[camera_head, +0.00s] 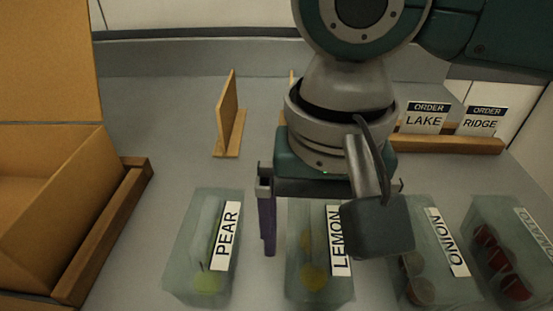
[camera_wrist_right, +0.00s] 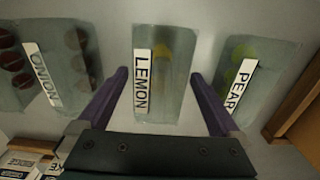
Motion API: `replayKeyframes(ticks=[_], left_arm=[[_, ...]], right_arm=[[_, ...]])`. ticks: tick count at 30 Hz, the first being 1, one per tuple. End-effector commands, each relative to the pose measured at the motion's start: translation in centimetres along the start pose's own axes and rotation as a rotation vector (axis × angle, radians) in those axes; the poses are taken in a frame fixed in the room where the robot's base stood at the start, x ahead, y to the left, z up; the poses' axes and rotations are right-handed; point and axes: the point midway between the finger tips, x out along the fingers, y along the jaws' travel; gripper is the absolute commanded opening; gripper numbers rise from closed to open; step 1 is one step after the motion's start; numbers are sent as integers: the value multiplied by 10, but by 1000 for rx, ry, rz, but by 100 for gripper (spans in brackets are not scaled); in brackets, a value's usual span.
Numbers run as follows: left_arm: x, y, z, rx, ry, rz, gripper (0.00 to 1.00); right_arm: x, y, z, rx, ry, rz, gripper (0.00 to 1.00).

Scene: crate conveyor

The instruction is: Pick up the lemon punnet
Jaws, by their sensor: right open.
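The lemon punnet (camera_head: 310,288) is a clear box with yellow fruit and a white LEMON label, standing on the grey counter between the pear and onion punnets. In the right wrist view the lemon punnet (camera_wrist_right: 172,92) sits upright in the picture, between the two purple fingers. My right gripper (camera_head: 300,240) is open and empty. One purple finger shows in the head view on the pear side of the punnet; the other is hidden behind my wrist camera. In the right wrist view the gripper (camera_wrist_right: 162,85) has a finger on each side of the punnet, both apparently apart from it. My left gripper is not in view.
The pear punnet (camera_head: 206,284) stands to the left, the onion punnet (camera_head: 421,291) and tomato punnet (camera_head: 505,262) to the right. A brown crate (camera_head: 118,228) is at the far left. Wooden holders with LAKE (camera_head: 425,121) and RIDGE (camera_head: 484,124) cards stand behind.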

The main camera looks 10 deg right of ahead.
Motion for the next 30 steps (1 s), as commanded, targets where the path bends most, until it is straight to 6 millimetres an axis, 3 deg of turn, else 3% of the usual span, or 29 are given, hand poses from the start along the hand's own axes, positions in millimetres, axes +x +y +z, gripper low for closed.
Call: replayKeyframes(ticks=[3, 11, 30], left_arm=[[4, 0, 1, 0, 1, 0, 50], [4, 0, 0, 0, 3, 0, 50], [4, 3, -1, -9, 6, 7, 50]], right_arm=[[14, 0, 0, 0, 0, 1, 100], [16, 0, 0, -1, 1, 0, 100], [16, 0, 0, -1, 1, 0, 29]])
